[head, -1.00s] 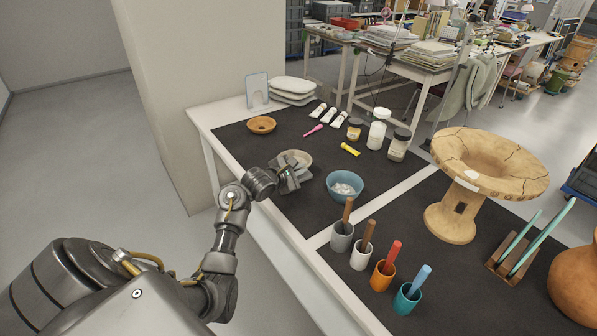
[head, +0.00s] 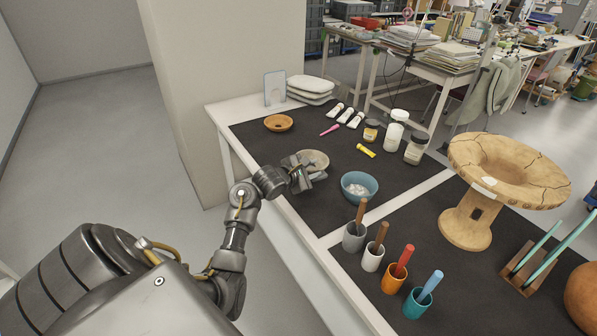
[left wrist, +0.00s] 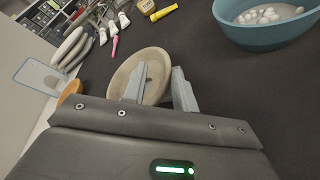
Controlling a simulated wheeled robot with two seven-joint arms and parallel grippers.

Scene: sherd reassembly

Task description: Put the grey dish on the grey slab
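The grey dish (head: 316,158) is a shallow, round, beige-grey dish near the left edge of the dark mat. My left gripper (head: 306,173) is at its near side. In the left wrist view the dish (left wrist: 153,62) lies beyond my left gripper (left wrist: 162,92). One finger reaches over the inside of the dish and the other is outside its right edge. A gap shows between the fingers, so they look open around the rim. I cannot make out a grey slab for certain; the gripper hides the area under and before the dish. My right gripper is not in view.
A blue bowl (head: 360,187) with white pieces stands right of the dish. An orange-brown bowl (head: 278,122), tubes and jars (head: 415,148) are behind. Several cups with handles, such as the grey cup (head: 353,238), stand nearer. Pale stacked pads (head: 310,86) lie at the back.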

